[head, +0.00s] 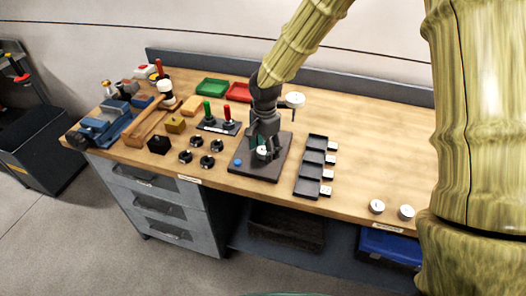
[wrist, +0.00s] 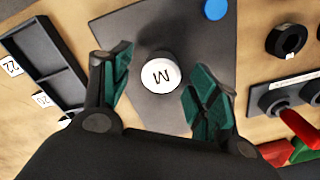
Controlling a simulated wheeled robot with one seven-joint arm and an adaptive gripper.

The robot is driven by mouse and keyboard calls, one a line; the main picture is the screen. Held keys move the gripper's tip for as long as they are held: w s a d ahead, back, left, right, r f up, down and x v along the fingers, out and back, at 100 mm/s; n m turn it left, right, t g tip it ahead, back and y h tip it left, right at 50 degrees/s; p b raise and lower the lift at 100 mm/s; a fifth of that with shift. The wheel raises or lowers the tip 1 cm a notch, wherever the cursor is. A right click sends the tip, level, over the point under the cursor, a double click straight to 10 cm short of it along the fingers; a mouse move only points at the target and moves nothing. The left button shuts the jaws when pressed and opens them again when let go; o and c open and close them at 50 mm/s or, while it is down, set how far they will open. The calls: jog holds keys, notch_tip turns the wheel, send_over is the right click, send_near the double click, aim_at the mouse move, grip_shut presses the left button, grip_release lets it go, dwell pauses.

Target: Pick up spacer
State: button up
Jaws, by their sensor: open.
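A round piece with a white top marked M stands on a dark plate, and it shows in the wrist view (wrist: 161,75) and the head view (head: 262,152). No label names it as the spacer. The dark plate shows in the wrist view (wrist: 205,35) and the head view (head: 245,172). My gripper, in the wrist view (wrist: 160,82) and the head view (head: 264,145), is open, with one green-padded finger on each side of the piece. A gap shows beside each finger. The fingers partly hide the piece in the head view.
A black compartment tray (head: 310,165) with small white labelled tiles stands right of the plate. Several black rings (head: 203,161) lie to the left. A blue button (head: 238,162) sits on the plate's corner. White-topped discs (head: 377,206) lie at the front right. The right of the bench is mostly clear.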

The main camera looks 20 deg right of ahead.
jog(key=c, duration=1.2)
jog(key=shift+r, duration=0.15)
